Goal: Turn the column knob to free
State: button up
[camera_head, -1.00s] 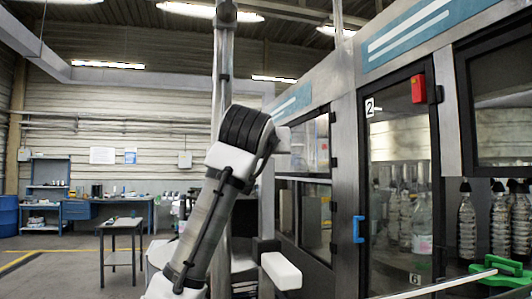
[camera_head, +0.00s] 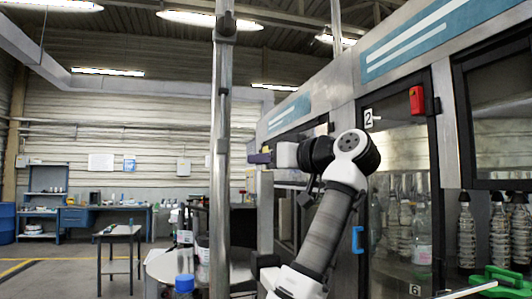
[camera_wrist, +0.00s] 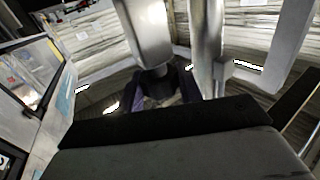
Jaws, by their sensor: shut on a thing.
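My gripper (camera_head: 259,157) is at the top of a short grey post (camera_head: 265,210), beside the machine and right of the tall pole. In the wrist view its two dark purple fingers (camera_wrist: 165,92) stand on either side of the end of the metal post (camera_wrist: 148,30). My gripper is shut on the dark knob at the post's end. The knob is mostly hidden by the fingers, and which way it is turned cannot be told. A small yellow patch shows on top at the fingertips.
A tall metal pole (camera_head: 222,120) stands just left of my gripper. The labelling machine, with glass door (camera_head: 400,150) and blue handle (camera_head: 358,240), is close on the right. A blue-capped bottle (camera_head: 184,284) is low in front. Open floor and a small table (camera_head: 118,232) lie left.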

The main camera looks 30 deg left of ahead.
jog(key=n+g+p, duration=0.1)
jog(key=n+g, duration=0.1)
jog(key=g, duration=0.2)
jog(key=shift+w+n, duration=0.1)
jog(key=shift+n, duration=0.3)
jog(key=shift+n+g+p, duration=0.4)
jog(key=shift+n+g, duration=0.8)
jog(key=shift+g, duration=1)
jog(key=shift+n+g+h, duration=0.6)
jog(key=shift+n+g, duration=0.3)
jog(key=shift+g, duration=0.3)
jog(key=o, duration=1)
